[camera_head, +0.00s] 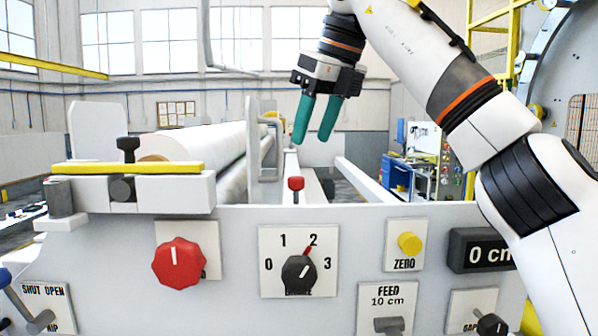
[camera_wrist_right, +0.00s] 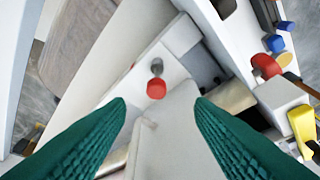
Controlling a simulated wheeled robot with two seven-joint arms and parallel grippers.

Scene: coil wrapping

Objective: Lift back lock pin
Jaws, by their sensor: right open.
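A small red-topped pin (camera_head: 296,184) stands upright on the machine just behind the front panel. In the right wrist view a red knob (camera_wrist_right: 156,88) with a grey cylinder beside it shows between the fingers; it appears to be this pin, though I cannot be sure it is the back lock pin. My right gripper (camera_head: 313,138) hangs above it in the head view, with its green fingers pointing down. In the right wrist view the fingers (camera_wrist_right: 160,105) are spread apart, with nothing held between them. My left gripper is not in view.
The front panel carries a red knob (camera_head: 179,263), a black dial (camera_head: 299,272) and a yellow ZERO button (camera_head: 409,243). A yellow bar (camera_head: 128,168) with a black knob lies at left. A white roll (camera_head: 205,148) and a grey upright handle (camera_head: 267,150) stand behind.

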